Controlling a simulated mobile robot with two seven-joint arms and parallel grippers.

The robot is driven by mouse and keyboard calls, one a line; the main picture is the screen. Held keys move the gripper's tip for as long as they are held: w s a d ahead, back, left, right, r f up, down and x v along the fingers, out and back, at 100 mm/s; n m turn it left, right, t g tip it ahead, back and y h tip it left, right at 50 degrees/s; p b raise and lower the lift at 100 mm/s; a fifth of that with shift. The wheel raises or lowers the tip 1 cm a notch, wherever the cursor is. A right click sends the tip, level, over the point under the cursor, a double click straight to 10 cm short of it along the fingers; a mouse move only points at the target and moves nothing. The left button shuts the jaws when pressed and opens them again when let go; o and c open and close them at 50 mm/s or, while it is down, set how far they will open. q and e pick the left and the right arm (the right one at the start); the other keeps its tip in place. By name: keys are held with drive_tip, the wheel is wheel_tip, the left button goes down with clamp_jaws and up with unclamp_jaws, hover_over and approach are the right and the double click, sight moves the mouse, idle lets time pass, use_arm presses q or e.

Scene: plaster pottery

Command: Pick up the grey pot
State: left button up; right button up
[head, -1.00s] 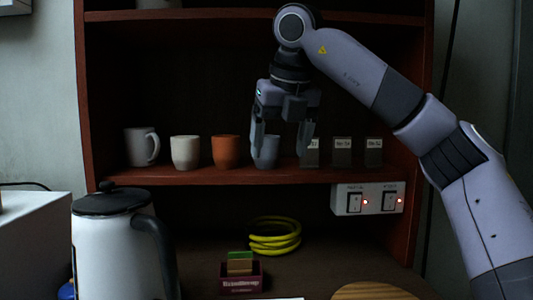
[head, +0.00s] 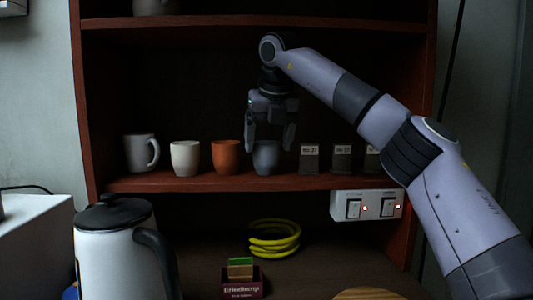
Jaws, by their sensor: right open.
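The grey pot (head: 266,159) stands upright on the middle shelf, a small blue-grey cup shape right of the orange pot. My right gripper (head: 269,142) points down in front of or above it, with its fingers spread to either side of the pot's top in the picture. The gripper is open and holds nothing. I cannot tell how far the fingers are from the pot in depth. My left gripper is not in view.
The orange pot (head: 226,157) is close on the left, then a cream pot (head: 185,158) and a grey mug (head: 140,153). Labelled blocks (head: 309,158) stand close on the right. Below are a kettle (head: 115,250), yellow rings (head: 274,239) and a switch panel (head: 366,205).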

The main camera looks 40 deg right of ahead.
sight(266, 155)
drive_tip(key=shift+w+d, duration=0.2)
drive_tip(key=shift+w, duration=0.1)
drive_tip(key=x, duration=0.5)
drive_tip(key=shift+w, duration=0.1)
drive_tip(key=c, duration=0.8)
drive_tip(key=shift+r+p, duration=0.15)
drive_tip(key=shift+p, duration=0.15)
